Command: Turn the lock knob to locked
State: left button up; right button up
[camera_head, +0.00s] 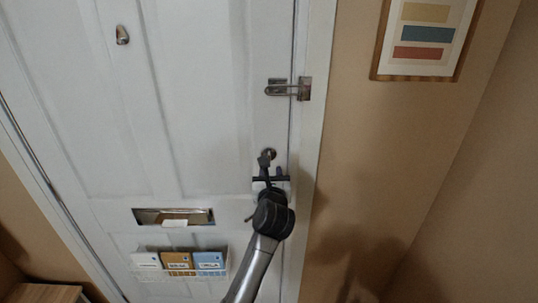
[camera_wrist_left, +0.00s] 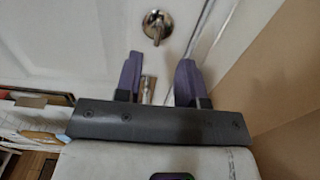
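The lock knob (camera_head: 268,154) is a small dark metal turn piece on a round plate, near the right edge of the white door. In the left wrist view the lock knob (camera_wrist_left: 157,25) shows its round plate with the turn piece pointing roughly downward. My left gripper (camera_head: 269,172) is just below the knob in the head view. In the left wrist view my left gripper (camera_wrist_left: 158,68) is open, its two purple fingers apart with nothing gripped. The knob lies beyond the fingertips, apart from them. My right gripper is not in view.
A metal latch (camera_head: 290,89) is above the knob on the door edge. A metal piece (camera_wrist_left: 147,88) shows between the fingers in the wrist view. A mail slot (camera_head: 173,217) and a rack of booklets (camera_head: 180,262) are lower left. A framed picture (camera_head: 425,38) hangs right.

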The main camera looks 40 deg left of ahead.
aim_at(269, 155)
pick_arm(q)
jog(key=x, duration=1)
jog(key=shift+c, duration=0.5)
grip_shut()
